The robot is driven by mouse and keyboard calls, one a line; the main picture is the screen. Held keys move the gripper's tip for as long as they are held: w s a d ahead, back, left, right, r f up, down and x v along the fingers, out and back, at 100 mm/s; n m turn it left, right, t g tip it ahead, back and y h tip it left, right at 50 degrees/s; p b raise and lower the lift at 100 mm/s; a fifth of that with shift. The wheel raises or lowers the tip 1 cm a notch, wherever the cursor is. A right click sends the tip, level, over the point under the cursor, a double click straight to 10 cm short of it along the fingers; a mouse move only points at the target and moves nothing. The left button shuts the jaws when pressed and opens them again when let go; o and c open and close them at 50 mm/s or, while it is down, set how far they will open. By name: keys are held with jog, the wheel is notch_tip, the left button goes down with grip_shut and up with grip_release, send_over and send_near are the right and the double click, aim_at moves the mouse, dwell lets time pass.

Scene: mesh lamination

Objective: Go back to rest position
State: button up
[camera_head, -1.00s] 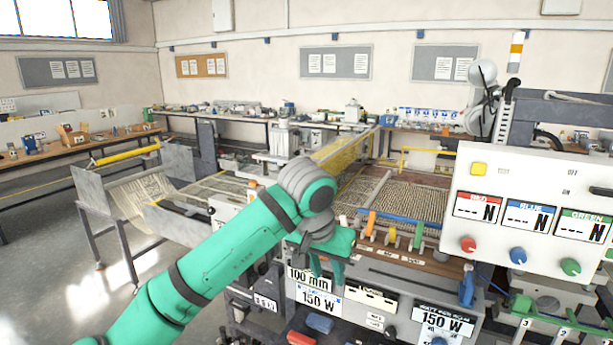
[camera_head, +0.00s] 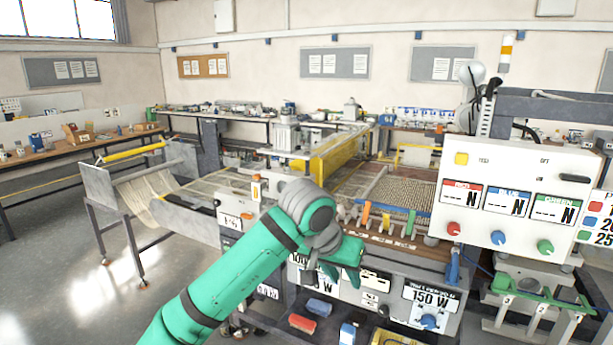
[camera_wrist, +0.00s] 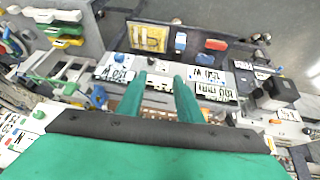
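My gripper (camera_head: 335,274) is at the end of my green arm, in front of the lamination machine's front panel (camera_head: 432,292) in the head view. In the wrist view its two green fingers (camera_wrist: 161,82) stand apart with nothing between them. The front panel with its "150 W" and "100 mm" labels shows beyond the fingers. Part of the panel is hidden behind my gripper in the head view.
A white control box (camera_head: 512,195) with red, blue and green force displays stands at the right. A roller stand (camera_head: 135,190) with mesh is at the left. Red (camera_head: 302,323) and blue (camera_head: 319,308) blocks lie low in front. Floor is clear at lower left.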

jog(key=d+f+n+t+h, duration=0.1)
jog(key=d+f+t+h, duration=0.1)
jog(key=d+f+h, duration=0.35)
jog(key=d+f+n+t+h, duration=0.1)
jog(key=d+f+t+h, duration=0.15)
jog(key=d, duration=0.55)
jog(key=s+a+f+n+t+y, duration=0.2)
jog(key=s+f+n+t, duration=0.15)
jog(key=f, duration=0.35)
jog(key=s+a+f+n+t+y, duration=0.25)
jog(key=s+f+n, duration=0.2)
jog(key=f, duration=0.25)
jog(key=s+a+f+n+t+y, duration=0.1)
jog(key=s+a+f+y, duration=0.2)
jog(key=s+a+f, duration=0.5)
jog(key=s+a+f+y, duration=0.1)
jog(key=s+f+y, duration=0.2)
jog(key=s, duration=0.8)
jog(key=s+a+r+m, duration=0.1)
jog(key=s+a, duration=0.3)
jog(key=s, duration=0.5)
jog(key=s+a+r+m+y, duration=0.1)
jog(key=s+a+m, duration=0.3)
jog(key=s, duration=0.6)
jog(key=shift+r, duration=0.15)
